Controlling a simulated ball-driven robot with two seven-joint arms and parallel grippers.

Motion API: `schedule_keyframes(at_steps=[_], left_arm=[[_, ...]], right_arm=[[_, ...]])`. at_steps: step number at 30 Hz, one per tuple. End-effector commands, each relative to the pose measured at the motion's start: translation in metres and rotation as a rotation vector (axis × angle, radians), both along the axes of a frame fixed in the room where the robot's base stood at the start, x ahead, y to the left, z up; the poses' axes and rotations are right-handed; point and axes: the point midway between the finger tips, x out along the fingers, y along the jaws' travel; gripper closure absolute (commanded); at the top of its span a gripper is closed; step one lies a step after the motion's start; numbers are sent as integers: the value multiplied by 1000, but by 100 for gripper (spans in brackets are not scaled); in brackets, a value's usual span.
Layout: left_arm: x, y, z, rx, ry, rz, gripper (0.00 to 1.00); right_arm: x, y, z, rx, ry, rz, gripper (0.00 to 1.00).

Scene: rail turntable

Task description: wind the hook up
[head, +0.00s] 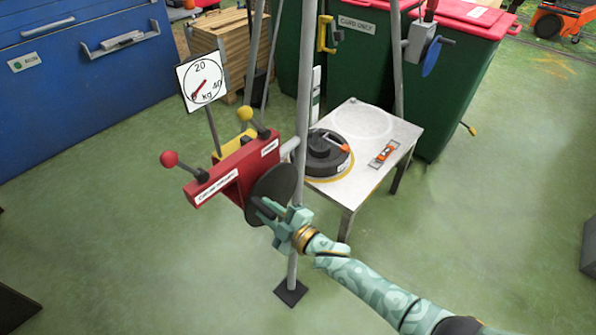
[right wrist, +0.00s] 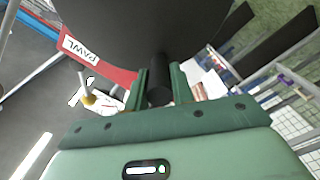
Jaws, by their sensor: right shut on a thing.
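A red winch box (head: 228,172) with a dial reading kg sits on a grey tripod. It has a red-knobbed lever (head: 170,159) and a yellow-knobbed lever (head: 246,114). A dark crank disc (head: 275,188) is on its near side. My right gripper (head: 268,211) is at the disc. In the right wrist view its jaws are shut on the black crank handle (right wrist: 159,88), below the large dark disc (right wrist: 140,28). My left gripper is not in view.
The small white table (head: 385,180) holds a round black weight (head: 328,152) and a small orange item (head: 384,153). Green bins (head: 458,95) stand behind, and a blue cabinet (head: 85,80) is at left. A tripod foot (head: 291,292) rests on open green floor.

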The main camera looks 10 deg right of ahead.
Motion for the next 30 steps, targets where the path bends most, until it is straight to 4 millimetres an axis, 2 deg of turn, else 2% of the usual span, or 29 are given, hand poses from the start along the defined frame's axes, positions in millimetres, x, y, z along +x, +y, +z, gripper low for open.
schedule_keyframes(at_steps=[1,13,22,30], left_arm=[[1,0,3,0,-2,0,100],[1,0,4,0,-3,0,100],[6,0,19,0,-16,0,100],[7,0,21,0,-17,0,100]], right_arm=[[4,-2,8,14,-2,-4,100],[5,-3,9,40,18,-3,100],[14,-15,24,213,155,-3,100],[16,-19,25,274,202,-3,100]])
